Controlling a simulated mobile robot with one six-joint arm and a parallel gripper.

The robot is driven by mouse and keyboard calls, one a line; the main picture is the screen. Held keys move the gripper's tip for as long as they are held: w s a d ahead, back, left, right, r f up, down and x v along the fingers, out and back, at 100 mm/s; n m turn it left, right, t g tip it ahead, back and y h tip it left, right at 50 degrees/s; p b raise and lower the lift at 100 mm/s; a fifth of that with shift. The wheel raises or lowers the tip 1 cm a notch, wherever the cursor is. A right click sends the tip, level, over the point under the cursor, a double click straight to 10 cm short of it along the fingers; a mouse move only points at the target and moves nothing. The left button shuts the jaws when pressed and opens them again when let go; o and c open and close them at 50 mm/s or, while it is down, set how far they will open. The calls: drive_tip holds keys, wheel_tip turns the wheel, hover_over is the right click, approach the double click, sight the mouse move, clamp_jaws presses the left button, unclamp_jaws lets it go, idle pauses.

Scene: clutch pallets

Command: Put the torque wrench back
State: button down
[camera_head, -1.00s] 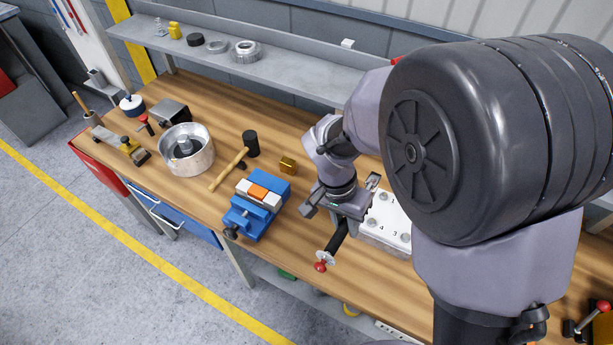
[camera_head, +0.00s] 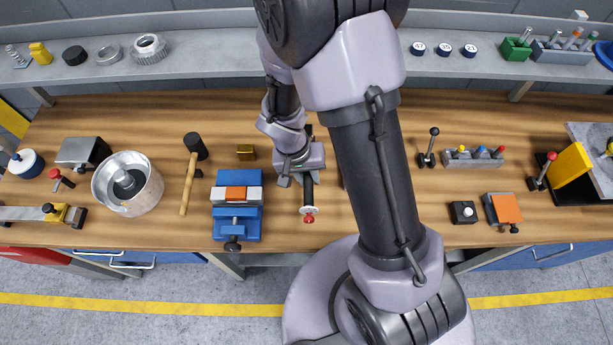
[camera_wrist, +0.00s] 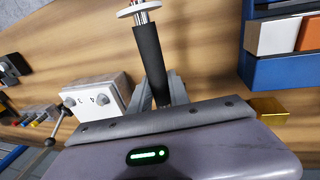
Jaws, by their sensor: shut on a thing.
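The torque wrench has a black grip, a pale disc and a red end knob (camera_head: 309,218); its black grip (camera_wrist: 148,55) shows large in the wrist view. My gripper (camera_head: 297,182) is shut on the wrench; in the wrist view its two fingers (camera_wrist: 162,88) close around the grip. The wrench's knob end points toward the bench's front edge in the head view. Its other end is hidden behind my gripper. I cannot tell how high it is held above the bench.
A blue vise (camera_head: 237,222) with an orange-topped piece stands close left of the wrench. A white numbered block (camera_wrist: 97,103) shows in the wrist view; my arm hides it in the head view. A mallet (camera_head: 190,175) and round housing (camera_head: 110,185) lie further left. A shelf (camera_head: 210,76) runs behind.

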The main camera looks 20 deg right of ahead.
drive_tip(key=shift+w+f, duration=0.15)
drive_tip(key=shift+f, duration=0.45)
drive_tip(key=shift+f+b, duration=0.55)
drive_tip(key=shift+b, duration=0.3)
drive_tip(key=c, duration=1.2)
unclamp_jaws()
drive_tip(key=shift+c, duration=0.2)
